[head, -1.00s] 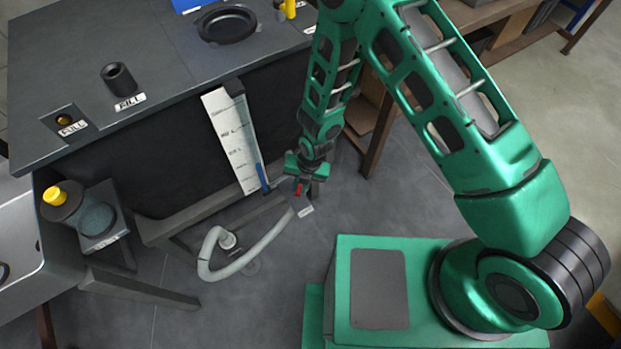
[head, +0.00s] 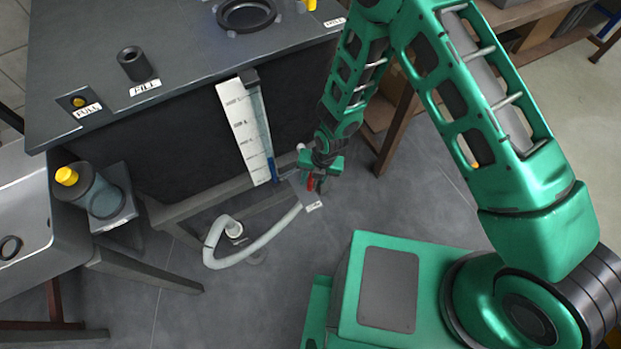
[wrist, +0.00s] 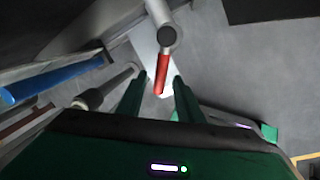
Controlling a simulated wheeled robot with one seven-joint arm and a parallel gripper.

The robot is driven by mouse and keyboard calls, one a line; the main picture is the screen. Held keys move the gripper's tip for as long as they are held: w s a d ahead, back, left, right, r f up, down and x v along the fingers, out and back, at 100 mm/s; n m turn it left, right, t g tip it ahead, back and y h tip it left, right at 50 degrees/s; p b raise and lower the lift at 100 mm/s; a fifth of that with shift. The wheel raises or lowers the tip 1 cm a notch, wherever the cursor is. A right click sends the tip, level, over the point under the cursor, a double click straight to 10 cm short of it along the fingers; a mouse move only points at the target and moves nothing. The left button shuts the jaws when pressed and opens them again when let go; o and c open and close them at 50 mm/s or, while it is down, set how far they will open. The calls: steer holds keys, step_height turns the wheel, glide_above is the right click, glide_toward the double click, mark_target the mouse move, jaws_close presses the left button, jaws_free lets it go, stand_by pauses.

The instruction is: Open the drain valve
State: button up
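The drain valve has a red lever handle (wrist: 161,78) with a round grey hub (wrist: 167,37) at its far end. In the head view the red handle (head: 310,183) shows small, partly hidden by my gripper. My gripper (wrist: 160,82) has its two green fingers apart, with the near end of the handle in the gap between the fingertips. I cannot tell whether either finger touches it. In the head view my gripper (head: 318,184) is low beside the bench's front. A pale hose (head: 265,245) runs from the valve down to a floor drain (head: 235,230).
A level gauge with a white scale (head: 243,130) and a blue part (wrist: 55,78) stands left of the gripper. The dark bench (head: 190,60) and its lower rail (head: 190,205) are close by. A yellow-capped container (head: 100,190) stands left. Floor is open in front.

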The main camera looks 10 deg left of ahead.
steer(key=shift+r, duration=0.1)
step_height(320, 180, up, 10)
steer(key=d, duration=0.2)
steer(key=shift+r, duration=0.2)
stand_by(0.3)
steer(key=shift+w+d, duration=0.1)
